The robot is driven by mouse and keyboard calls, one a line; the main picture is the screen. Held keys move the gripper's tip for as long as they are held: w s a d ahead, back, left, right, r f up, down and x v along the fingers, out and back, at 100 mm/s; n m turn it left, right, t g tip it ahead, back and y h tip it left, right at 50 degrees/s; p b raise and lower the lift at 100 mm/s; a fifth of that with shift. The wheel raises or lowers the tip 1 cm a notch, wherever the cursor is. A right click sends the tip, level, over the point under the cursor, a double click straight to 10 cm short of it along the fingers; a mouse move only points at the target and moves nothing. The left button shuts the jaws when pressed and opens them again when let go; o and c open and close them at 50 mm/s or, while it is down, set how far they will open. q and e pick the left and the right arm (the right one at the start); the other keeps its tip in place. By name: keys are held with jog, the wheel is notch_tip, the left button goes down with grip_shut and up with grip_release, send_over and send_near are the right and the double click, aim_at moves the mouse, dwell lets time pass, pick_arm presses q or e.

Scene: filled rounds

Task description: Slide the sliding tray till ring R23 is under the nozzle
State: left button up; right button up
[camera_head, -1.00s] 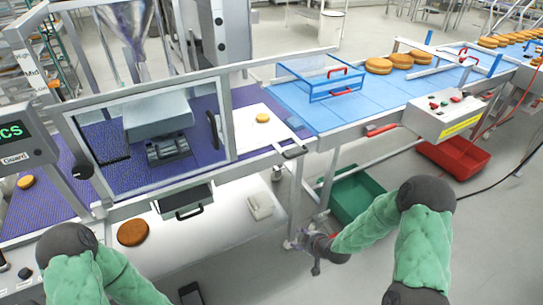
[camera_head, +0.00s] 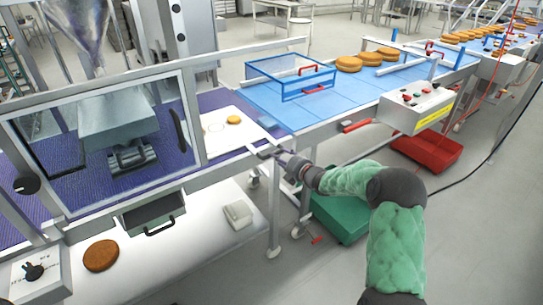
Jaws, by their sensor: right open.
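The sliding tray (camera_head: 215,147) is a white plate to the right of the guarded filling machine, with one small golden round (camera_head: 233,119) on it and a faint ring mark near it. No ring label is legible, so I cannot tell which is R23. The tray's dark handle (camera_head: 262,153) sticks out at its front right corner. My right gripper (camera_head: 281,157) is open at this handle; whether it touches is unclear. The grey dispensing head (camera_head: 128,158) is behind the clear guard, under the hopper; its nozzle outlet is not distinct. My left gripper is out of view.
A blue-framed guard (camera_head: 290,82) stands on the blue conveyor (camera_head: 345,95) at the right, with large rounds beyond it. A control box (camera_head: 418,108) fronts the conveyor. A green crate (camera_head: 338,222) and red crate (camera_head: 428,152) are below. A brown round (camera_head: 101,255) lies on the white lower surface.

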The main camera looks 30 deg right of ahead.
jog(key=shift+b+x, duration=0.55)
jog(key=shift+x, duration=2.4)
grip_shut()
